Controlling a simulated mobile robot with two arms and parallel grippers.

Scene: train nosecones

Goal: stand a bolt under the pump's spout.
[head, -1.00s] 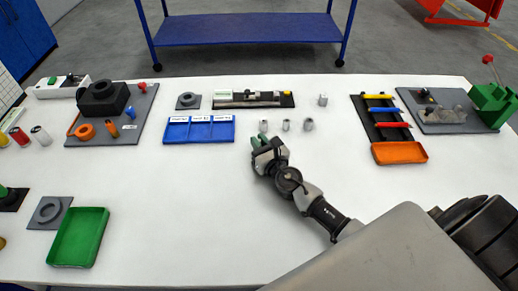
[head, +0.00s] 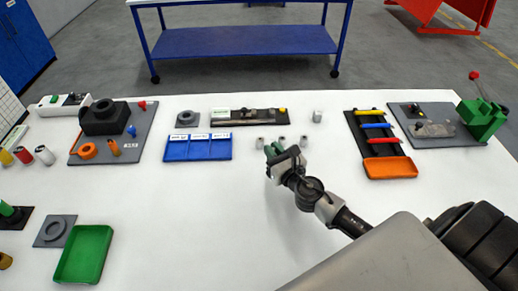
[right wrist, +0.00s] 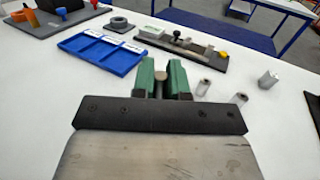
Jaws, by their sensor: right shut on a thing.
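My right gripper (head: 271,150) has green fingers and is shut on a small grey upright cylinder, likely a bolt. In the right wrist view its round top (right wrist: 158,82) shows between the green fingers (right wrist: 160,88). Two similar grey cylinders, a middle one (head: 282,141) and a right one (head: 304,141), stand upright on the table to the right. No spout can be made out clearly. A green body with a red-knobbed lever (head: 484,117) stands at the far right. A green upright part on a dark base (head: 8,211) is cut off at the left edge. My left gripper is not in view.
A blue three-part tray (head: 197,148) and a long dark fixture (head: 235,117) lie beyond the gripper. A larger grey block (head: 317,116) stands alone. A rack with an orange tray (head: 390,168) is at right, a green tray (head: 84,254) at front left. The middle foreground is clear.

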